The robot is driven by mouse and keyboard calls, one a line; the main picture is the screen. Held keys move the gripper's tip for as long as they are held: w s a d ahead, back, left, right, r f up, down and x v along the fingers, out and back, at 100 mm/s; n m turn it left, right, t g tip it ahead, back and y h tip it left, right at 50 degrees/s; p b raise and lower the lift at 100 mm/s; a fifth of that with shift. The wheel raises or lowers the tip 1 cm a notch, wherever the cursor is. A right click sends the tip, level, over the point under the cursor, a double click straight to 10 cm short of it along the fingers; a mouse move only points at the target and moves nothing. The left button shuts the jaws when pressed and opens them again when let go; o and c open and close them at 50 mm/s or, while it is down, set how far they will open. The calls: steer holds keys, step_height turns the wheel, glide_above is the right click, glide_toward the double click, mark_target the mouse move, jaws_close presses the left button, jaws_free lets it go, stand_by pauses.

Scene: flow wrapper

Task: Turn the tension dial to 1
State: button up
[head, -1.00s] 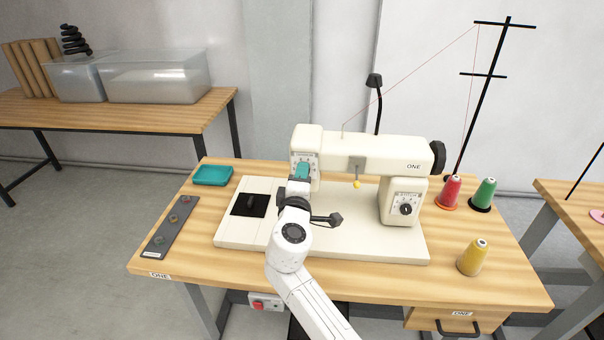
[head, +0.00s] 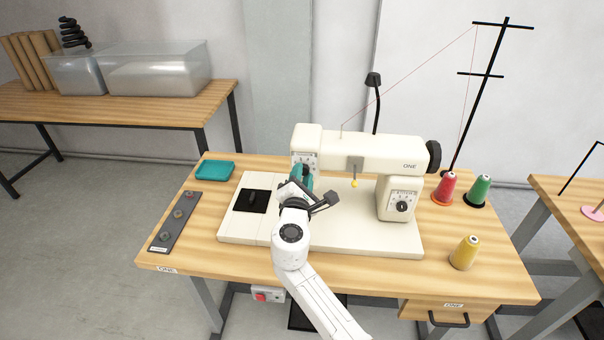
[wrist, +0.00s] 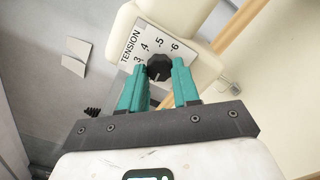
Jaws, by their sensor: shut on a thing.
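The tension dial (wrist: 158,69) is a black knob on a white plate (wrist: 146,50) marked TENSION, with 3, 4, 5 and 6 readable in the wrist view. The lower numbers are hidden, and I cannot tell where the dial points. The plate is on the left end of the cream sewing machine (head: 365,146). My gripper (wrist: 160,72) has teal fingers, shut on the dial from either side. In the head view my gripper (head: 303,178) is at the plate and covers the dial.
A second dial (head: 402,207) is on the machine's right column. Thread cones (head: 465,252) stand at the table's right. A teal tray (head: 214,170) and a dark strip with several knobs (head: 174,221) lie left. A black lamp (head: 374,80) rises behind the machine.

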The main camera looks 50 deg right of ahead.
steer(key=shift+f+n, duration=0.15)
steer(key=shift+n, duration=0.15)
steer(key=o, duration=1.1)
steer(key=shift+c, duration=0.2)
steer(key=v, duration=1)
steer(key=shift+s+a+b, duration=0.25)
steer(key=shift+a+b, duration=0.1)
steer(key=shift+b, duration=0.05)
